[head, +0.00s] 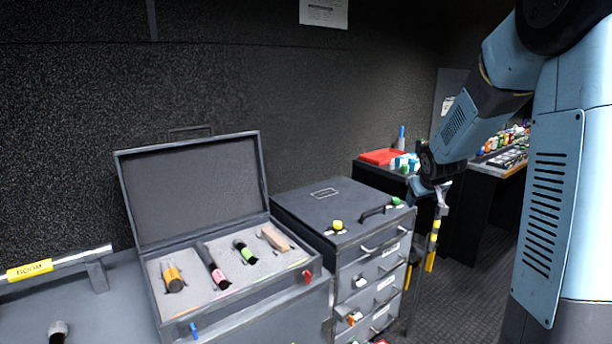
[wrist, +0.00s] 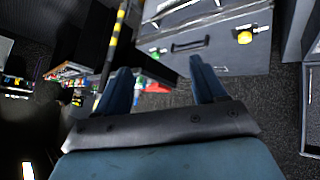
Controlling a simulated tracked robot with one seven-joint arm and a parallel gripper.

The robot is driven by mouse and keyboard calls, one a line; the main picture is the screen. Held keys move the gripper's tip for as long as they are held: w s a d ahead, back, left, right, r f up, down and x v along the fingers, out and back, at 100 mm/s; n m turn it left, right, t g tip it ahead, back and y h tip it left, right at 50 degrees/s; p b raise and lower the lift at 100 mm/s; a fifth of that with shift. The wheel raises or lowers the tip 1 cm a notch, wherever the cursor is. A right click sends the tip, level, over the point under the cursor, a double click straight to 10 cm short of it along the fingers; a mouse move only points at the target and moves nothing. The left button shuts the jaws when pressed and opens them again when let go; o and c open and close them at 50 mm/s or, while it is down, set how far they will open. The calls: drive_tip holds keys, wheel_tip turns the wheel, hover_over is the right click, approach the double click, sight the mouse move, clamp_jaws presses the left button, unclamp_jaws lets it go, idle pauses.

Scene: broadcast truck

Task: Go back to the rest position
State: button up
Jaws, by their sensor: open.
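My gripper (head: 441,196) hangs at the right of the head view, beside the drawer cabinet and above the floor. In the wrist view my gripper (wrist: 165,92) shows two blue fingers spread apart with nothing between them. An open grey case (head: 221,258) stands on the left counter with its lid up. Its foam holds an orange-banded item (head: 172,275), a black microphone with a pink band (head: 212,264), a black one with a green band (head: 244,251) and a tan block (head: 275,237).
A yellow-black striped pole (head: 432,247) is close to my gripper. A boom pole (head: 50,266) lies at left. A red item (head: 381,156) sits on the back desk.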

drive_tip(key=s+a+r+m+g, duration=0.1)
drive_tip(key=s+a+r, duration=0.3)
drive_tip(key=s, duration=0.5)
drive_tip(key=s+a+r+m, duration=0.1)
drive_tip(key=s+r, duration=0.4)
drive_tip(key=s, duration=0.3)
drive_tip(key=s+a+y, duration=0.1)
drive_tip(key=s+a, duration=0.1)
drive_tip(key=s, duration=0.7)
drive_tip(key=s+a+r+g, duration=0.1)
drive_tip(key=s+a, duration=0.2)
drive_tip(key=s, duration=0.7)
drive_tip(key=shift+y, duration=0.4)
drive_tip(key=shift+r, duration=0.1)
